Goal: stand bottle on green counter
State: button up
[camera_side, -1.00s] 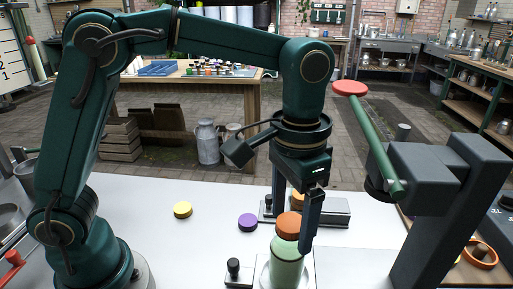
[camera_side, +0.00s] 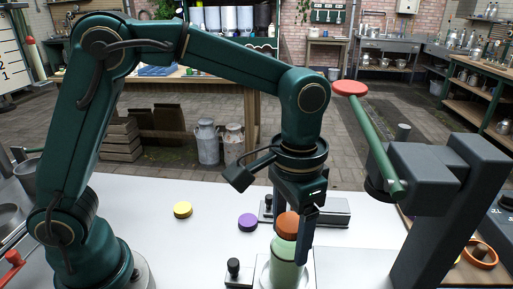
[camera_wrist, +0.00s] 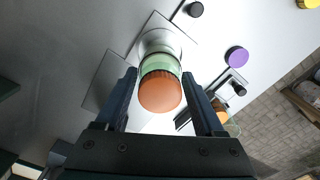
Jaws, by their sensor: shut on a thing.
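A pale green bottle (camera_side: 284,264) with an orange cap (camera_side: 287,225) stands upright on a grey metal plate at the front. In the wrist view the bottle (camera_wrist: 160,64) and its cap (camera_wrist: 160,93) lie between my two fingers. My gripper (camera_side: 290,240) points down around the bottle's upper part and is shut on it. The far finger is partly hidden behind the bottle, and the bottle's foot is cut off by the frame's lower edge. I cannot make out a green counter in these views.
A grey press-like stand with a green lever (camera_side: 375,145) rises close to the right. A yellow disc (camera_side: 182,210) and a purple disc (camera_side: 248,222) lie on the white table (camera_side: 150,240). A grey device with a black knob (camera_side: 233,266) sits left of the bottle.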

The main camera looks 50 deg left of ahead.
aim_at(288, 219)
jog(key=shift+r, duration=0.2)
jog(key=shift+c, duration=1)
jog(key=shift+r, duration=1.25)
grip_shut()
jog(key=shift+s, duration=0.1)
jog(key=shift+a+r, duration=0.15)
jog(key=shift+a, duration=0.15)
jog(key=w+a+r+n, duration=0.15)
jog(key=a+n, duration=0.25)
jog(key=a, duration=0.4)
jog(key=w+a+r+n, duration=0.1)
jog(key=w+a+n, duration=0.2)
jog(key=a, duration=0.5)
jog(key=s+a+f+n, duration=0.1)
jog(key=a+n, duration=0.1)
jog(key=a, duration=0.4)
jog(key=s+a+f+n, duration=0.2)
jog(key=a+n, duration=0.1)
jog(key=a, duration=0.4)
jog(key=shift+a+f+n, duration=0.2)
jog(key=shift+f+n, duration=0.1)
jog(key=shift+f, duration=0.1)
